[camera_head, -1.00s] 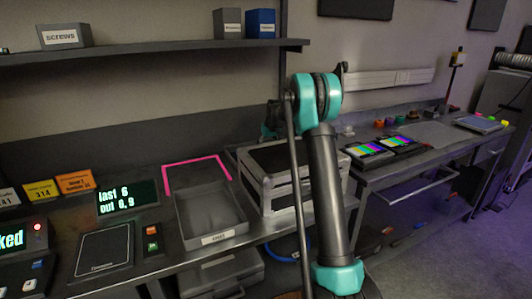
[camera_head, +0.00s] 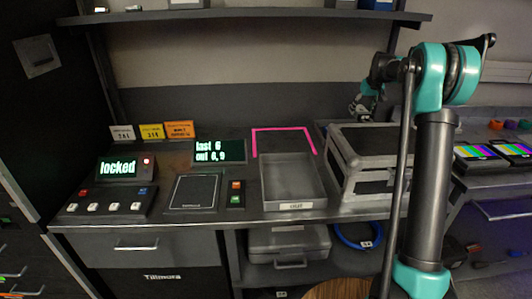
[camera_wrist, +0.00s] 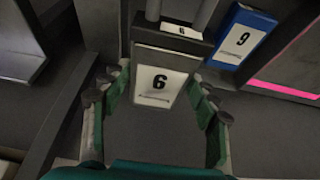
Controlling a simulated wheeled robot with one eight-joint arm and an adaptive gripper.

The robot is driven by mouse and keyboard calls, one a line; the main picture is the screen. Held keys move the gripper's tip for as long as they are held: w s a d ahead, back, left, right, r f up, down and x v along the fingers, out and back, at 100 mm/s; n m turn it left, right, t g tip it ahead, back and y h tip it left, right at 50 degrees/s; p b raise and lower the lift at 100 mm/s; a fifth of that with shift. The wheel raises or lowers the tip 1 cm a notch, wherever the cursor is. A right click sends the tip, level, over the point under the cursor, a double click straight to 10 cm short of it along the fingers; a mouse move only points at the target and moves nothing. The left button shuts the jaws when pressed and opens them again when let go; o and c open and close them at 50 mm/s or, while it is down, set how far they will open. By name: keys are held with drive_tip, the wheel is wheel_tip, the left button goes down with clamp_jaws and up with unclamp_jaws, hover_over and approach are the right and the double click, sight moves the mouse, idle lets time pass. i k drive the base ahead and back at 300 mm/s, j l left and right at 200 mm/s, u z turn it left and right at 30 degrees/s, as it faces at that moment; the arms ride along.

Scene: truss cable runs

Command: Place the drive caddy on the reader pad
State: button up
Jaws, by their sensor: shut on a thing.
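My gripper (camera_wrist: 157,88) is shut on a dark grey drive caddy (camera_wrist: 160,62) labelled "6"; the green fingers stand on both sides of it. In the head view my gripper (camera_head: 364,104) is small, behind the arm and above the silver-edged case; the caddy cannot be made out there. A flat dark pad with a pale outline (camera_head: 195,192), which looks like the reader pad, lies on the bench left of centre, its top bare. My gripper is well to its right.
A blue caddy labelled "9" (camera_wrist: 243,36) stands right beside the held one. An open grey tray (camera_head: 295,205), a pink outline (camera_head: 283,129) and a silver-edged case (camera_head: 372,190) are right of the pad. A "locked" keypad (camera_head: 110,200) is left of it.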

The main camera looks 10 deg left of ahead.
sight(195, 191)
drive_tip(key=k+j, duration=0.15)
drive_tip(key=j, duration=0.25)
drive_tip(key=k+j, duration=0.1)
drive_tip(key=j, duration=0.25)
drive_tip(key=k+j, duration=0.15)
drive_tip(key=j, duration=0.25)
